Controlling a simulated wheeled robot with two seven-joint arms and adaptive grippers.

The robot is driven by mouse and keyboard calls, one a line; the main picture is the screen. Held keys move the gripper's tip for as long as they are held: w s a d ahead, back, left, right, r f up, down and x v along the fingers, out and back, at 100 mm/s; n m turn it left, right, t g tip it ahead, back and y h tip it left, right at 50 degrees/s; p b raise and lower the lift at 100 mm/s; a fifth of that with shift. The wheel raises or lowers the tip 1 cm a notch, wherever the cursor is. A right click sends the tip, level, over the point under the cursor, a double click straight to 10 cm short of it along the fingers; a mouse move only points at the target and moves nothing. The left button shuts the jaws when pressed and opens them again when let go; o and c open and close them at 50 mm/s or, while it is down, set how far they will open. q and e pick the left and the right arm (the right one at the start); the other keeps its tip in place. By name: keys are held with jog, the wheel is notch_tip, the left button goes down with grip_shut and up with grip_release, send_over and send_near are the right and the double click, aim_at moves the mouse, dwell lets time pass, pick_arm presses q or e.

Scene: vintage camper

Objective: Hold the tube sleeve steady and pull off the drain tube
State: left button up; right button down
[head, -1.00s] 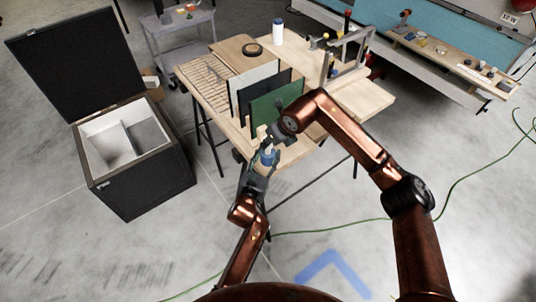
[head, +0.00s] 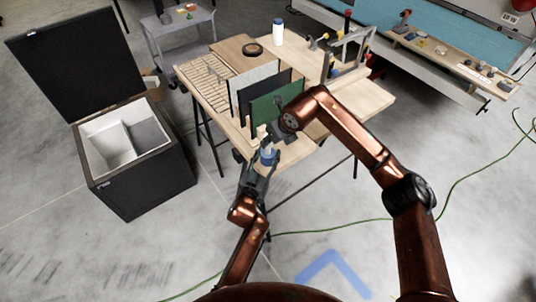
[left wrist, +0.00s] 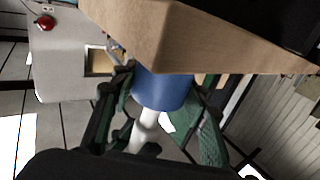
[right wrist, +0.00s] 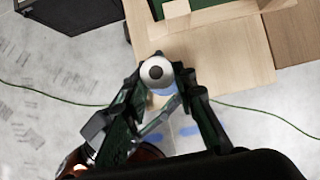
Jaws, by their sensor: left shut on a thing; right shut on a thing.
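The blue tube sleeve (head: 269,157) is at the workbench's near edge in the head view. My left gripper (head: 265,163) comes from below and is shut on it. In the left wrist view the sleeve (left wrist: 162,90) is between the left fingers, under a wooden edge, with a white tube part (left wrist: 146,127) below it. My right gripper (right wrist: 164,78) is shut on the white drain tube (right wrist: 157,72), whose round end with a dark centre faces the right wrist camera. In the head view the right gripper (head: 268,141) is just above the sleeve and hides most of the tube.
The wooden workbench (head: 296,152) carries upright green (head: 277,101), black and grey panels close behind my grippers. A white bottle (head: 278,32) and a tape roll (head: 252,49) stand farther back. An open black chest (head: 140,185) is at left. A green cable (head: 340,226) crosses the floor.

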jog(key=shift+r, duration=1.1)
jog(key=shift+r, duration=2)
pick_arm(q)
jog(key=o, duration=1.4)
jog(key=shift+c, duration=0.2)
jog(key=v, duration=1.2)
